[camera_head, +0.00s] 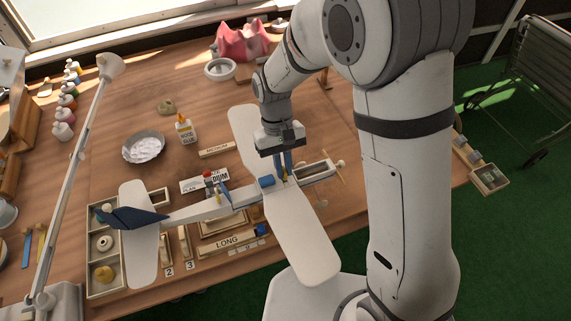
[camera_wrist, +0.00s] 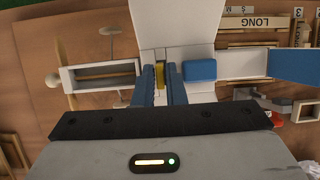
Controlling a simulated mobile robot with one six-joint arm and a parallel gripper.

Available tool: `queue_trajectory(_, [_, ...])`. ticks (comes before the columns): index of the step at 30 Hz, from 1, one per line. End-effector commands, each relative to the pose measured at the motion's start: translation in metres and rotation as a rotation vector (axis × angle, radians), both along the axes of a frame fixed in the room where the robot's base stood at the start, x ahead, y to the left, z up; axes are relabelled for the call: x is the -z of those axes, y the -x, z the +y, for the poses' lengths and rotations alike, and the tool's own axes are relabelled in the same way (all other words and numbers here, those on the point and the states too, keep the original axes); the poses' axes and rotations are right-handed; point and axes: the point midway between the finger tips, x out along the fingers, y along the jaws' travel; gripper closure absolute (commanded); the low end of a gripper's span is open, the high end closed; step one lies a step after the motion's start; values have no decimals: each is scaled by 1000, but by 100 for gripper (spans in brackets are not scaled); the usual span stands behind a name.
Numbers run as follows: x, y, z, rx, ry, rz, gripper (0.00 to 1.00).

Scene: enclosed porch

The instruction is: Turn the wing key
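A model aeroplane with a white wing (camera_head: 296,232) and a dark blue tail (camera_head: 128,217) lies across the table. The wing key, a small yellow piece (camera_wrist: 160,74), stands at the wing's middle beside a blue block (camera_wrist: 199,70). My gripper (camera_wrist: 162,80) points down over the wing's middle. Its two blue fingers are close together, one on each side of the key, and look shut on it. In the head view my gripper (camera_head: 284,172) hides part of the key. An open frame at the nose (camera_head: 316,172) lies right of the key.
A glue bottle (camera_head: 186,130), a metal bowl (camera_head: 143,147) and a wooden LONG block (camera_head: 228,242) lie around the model. A sorting tray (camera_head: 92,262) and a white lamp arm (camera_head: 75,170) stand at the left. Bare table shows behind the wing.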

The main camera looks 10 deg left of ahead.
Motion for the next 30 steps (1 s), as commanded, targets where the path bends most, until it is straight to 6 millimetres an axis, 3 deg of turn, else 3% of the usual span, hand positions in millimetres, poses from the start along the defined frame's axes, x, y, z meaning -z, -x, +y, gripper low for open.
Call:
queue_trajectory(6, [0,0,0,0,0,0,71])
queue_trajectory(17, [-4,-1,0,1,0,0,71])
queue_trajectory(30, [-55,-9,6,7,-1,0,71])
